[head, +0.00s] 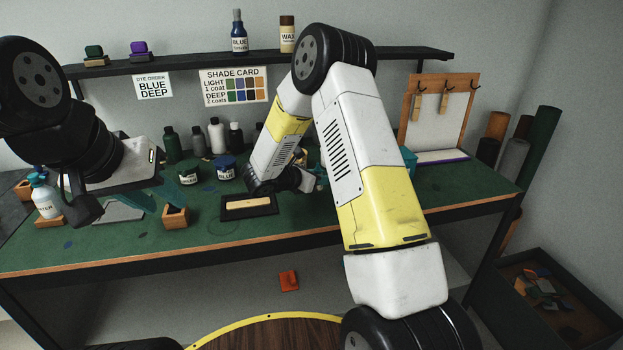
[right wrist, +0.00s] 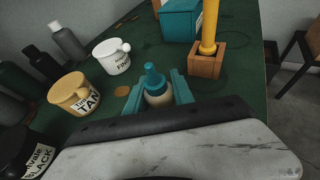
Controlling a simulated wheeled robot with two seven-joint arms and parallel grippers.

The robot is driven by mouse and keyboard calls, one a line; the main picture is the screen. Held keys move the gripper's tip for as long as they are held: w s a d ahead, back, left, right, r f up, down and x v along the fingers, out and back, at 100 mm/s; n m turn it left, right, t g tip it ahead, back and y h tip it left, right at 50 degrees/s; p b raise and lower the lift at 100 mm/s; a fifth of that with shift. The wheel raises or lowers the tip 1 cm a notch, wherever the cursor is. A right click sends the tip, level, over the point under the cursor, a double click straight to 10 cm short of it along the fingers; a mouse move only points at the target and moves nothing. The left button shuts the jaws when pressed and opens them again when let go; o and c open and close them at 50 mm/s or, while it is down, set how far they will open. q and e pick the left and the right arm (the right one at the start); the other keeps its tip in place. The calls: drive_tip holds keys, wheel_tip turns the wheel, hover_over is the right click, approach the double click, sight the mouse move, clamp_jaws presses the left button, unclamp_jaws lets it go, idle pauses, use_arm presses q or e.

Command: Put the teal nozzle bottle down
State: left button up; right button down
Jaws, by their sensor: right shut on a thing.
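The teal nozzle bottle (right wrist: 157,97) has a teal cone nozzle and a pale cream body. It sits upright between the teal fingers of my right gripper (right wrist: 160,93), which is shut on it. Whether its base touches the green bench cannot be told. In the head view my right arm hides most of this gripper and the bottle. My left gripper (head: 155,197) has its teal fingers apart above the left part of the green bench (head: 110,238), near a small wooden block holder (head: 176,218), with nothing seen between them.
A wooden holder with a yellow handle (right wrist: 207,62) and a teal box (right wrist: 181,20) stand beyond. A water spray bottle (head: 45,200) stands far left.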

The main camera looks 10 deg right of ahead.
sight(322, 195)
wheel_tip(322, 195, down, 3)
drive_tip(key=shift+s+f, duration=0.1)
drive_tip(key=shift+a+f, duration=0.1)
drive_tip(key=c, duration=1.1)
unclamp_jaws()
